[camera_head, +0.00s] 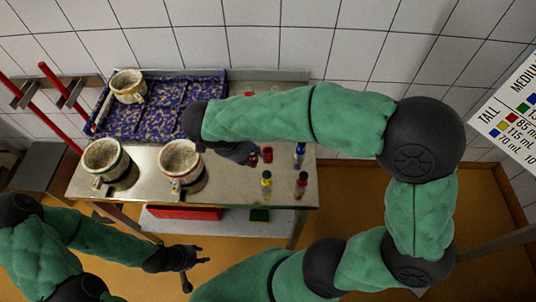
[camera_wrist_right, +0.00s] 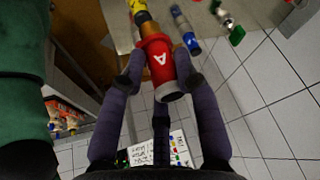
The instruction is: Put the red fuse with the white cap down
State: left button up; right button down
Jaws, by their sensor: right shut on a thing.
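The red fuse (camera_wrist_right: 160,62) is marked with a white letter A and has a pale cap at its lower end in the right wrist view. My right gripper (camera_wrist_right: 158,72) is shut on it, one finger on each side. In the head view the red fuse (camera_head: 267,155) shows at the tips of my right gripper (camera_head: 259,155), over the right part of the steel table (camera_head: 235,198). I cannot tell whether its base touches the table. My left gripper (camera_head: 197,268) is open and empty, low in front of the table.
A yellow fuse (camera_head: 266,182), another red fuse (camera_head: 301,186) and a blue fuse (camera_head: 299,154) stand close by on the table. A tiled wall is behind.

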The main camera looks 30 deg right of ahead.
jog(key=shift+s+r+m, duration=0.2)
jog(key=shift+r+m, duration=0.05)
jog(key=shift+m, duration=0.15)
jog(key=shift+w+d+f, duration=0.1)
jog(key=shift+d, duration=0.1)
jog(key=w+d+f+b, duration=0.1)
jog(key=w+d+f, duration=0.2)
jog(key=f, duration=0.1)
jog(key=w+d+f+b, duration=0.1)
jog(key=w+d+f, duration=0.2)
jog(key=f, duration=0.1)
jog(key=w+d+f+b, duration=0.1)
jog(key=w+d+f, duration=0.2)
jog(key=f, duration=0.1)
jog(key=shift+w+d+f+b, duration=0.15)
jog(key=shift+d+f+b, duration=0.2)
jog(key=shift+f+b, duration=0.3)
jog(key=shift+b, duration=0.15)
jog(key=shift+f+b, duration=0.3)
jog(key=shift+b, duration=0.15)
